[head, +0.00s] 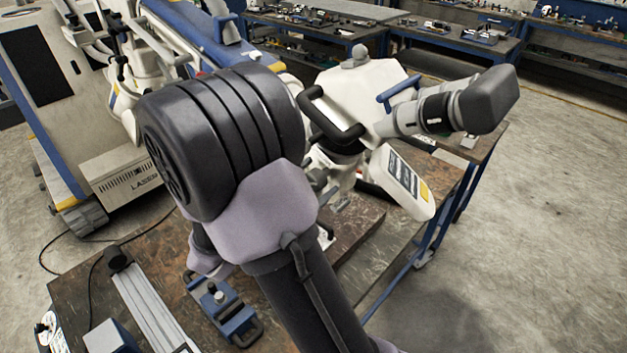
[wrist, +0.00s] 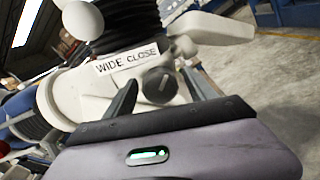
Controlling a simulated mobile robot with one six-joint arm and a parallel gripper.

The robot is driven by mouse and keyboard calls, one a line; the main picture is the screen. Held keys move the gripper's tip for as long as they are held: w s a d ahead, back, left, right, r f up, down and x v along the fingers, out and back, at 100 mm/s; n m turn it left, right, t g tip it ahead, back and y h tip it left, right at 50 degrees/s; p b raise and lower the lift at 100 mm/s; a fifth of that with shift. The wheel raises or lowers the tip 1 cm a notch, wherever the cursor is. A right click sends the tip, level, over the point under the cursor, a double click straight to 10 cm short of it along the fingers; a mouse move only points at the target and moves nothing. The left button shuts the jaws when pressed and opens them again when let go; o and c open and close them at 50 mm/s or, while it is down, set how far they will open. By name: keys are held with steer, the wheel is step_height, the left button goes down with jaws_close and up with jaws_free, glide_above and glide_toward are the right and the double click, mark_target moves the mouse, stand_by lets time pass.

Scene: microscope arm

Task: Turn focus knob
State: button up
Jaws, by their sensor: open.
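The knob (wrist: 160,85) is a round dark grey dial with a light mark, on a white part of the microscope in the wrist view. A label (wrist: 127,62) reading "WIDE CLOSE" sits up and left of it. My gripper (wrist: 158,76) is open, with one dark finger on each side of the knob in the picture. I see no contact, and I cannot tell how far the fingertips are from it in depth. The white microscope (head: 372,95) stands on the table in the head view. My arm hides the gripper and the knob there.
The brown table (head: 165,235) carries a metal rail (head: 150,305) and a blue clamp-like fixture (head: 222,308) near its front. A black handle (head: 330,117) and a dark eyepiece (head: 487,100) stick out from the microscope. The floor at right (head: 540,220) is clear.

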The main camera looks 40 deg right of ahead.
steer(key=s+a+p, duration=0.1)
steer(key=a+p, duration=0.1)
steer(key=a, duration=1.5)
steer(key=shift+s+a, duration=0.2)
steer(key=s+d+f+m+g+y+b, duration=0.2)
steer(key=s+f+m+g+y+b, duration=0.2)
steer(key=s+f+m+y+b, duration=0.75)
steer(key=a+r+m+t+y+b, duration=0.1)
steer(key=a+m+t+y+b, duration=0.3)
steer(key=a, duration=0.7)
steer(key=m+t+y, duration=0.2)
steer(key=t+y, duration=0.2)
steer(key=shift+w+a+m+t, duration=0.25)
steer(key=shift+m+t, duration=0.05)
steer(key=shift+m, duration=0.05)
